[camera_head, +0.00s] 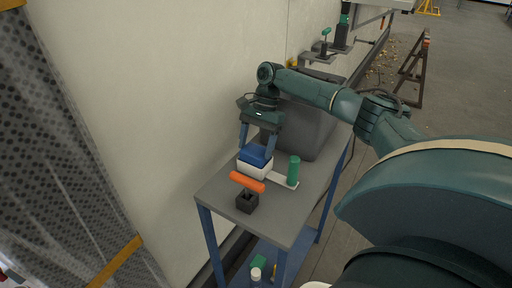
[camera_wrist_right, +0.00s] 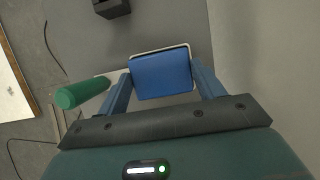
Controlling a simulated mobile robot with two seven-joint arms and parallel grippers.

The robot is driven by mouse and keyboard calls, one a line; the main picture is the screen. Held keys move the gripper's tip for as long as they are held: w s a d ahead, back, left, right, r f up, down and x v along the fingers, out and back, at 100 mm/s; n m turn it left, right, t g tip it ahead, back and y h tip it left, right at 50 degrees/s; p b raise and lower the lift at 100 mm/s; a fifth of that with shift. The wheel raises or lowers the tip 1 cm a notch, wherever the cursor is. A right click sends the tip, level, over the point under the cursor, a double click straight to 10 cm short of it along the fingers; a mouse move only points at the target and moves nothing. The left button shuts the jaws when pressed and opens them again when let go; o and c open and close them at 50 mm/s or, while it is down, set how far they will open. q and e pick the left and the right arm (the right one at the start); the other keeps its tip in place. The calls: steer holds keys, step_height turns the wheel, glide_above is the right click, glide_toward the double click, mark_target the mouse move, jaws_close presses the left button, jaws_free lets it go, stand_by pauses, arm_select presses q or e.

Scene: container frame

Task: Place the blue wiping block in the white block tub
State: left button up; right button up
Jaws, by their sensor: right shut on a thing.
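The blue wiping block (camera_head: 256,154) sits at the mouth of the white block tub (camera_head: 251,170), its upper part showing above the rim. My right gripper (camera_head: 257,147) points down over the tub, with its fingers shut on two opposite sides of the block. In the right wrist view the block (camera_wrist_right: 160,76) lies between the two fingers (camera_wrist_right: 162,90), and a thin white line of the tub's rim (camera_wrist_right: 158,50) shows around its far edge. How deep the block sits in the tub is hidden. My left gripper is not in view.
The tub stands on a grey-topped blue table (camera_head: 222,190) by a pale wall. A green cylinder (camera_head: 293,170) stands close on the right. An orange bar (camera_head: 247,182) and a black block (camera_head: 247,203) are in front. A large grey bin (camera_head: 312,128) is behind.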

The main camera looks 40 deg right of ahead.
steer(key=shift+f, duration=0.5)
steer(key=o, duration=1)
steer(key=v, duration=1.2)
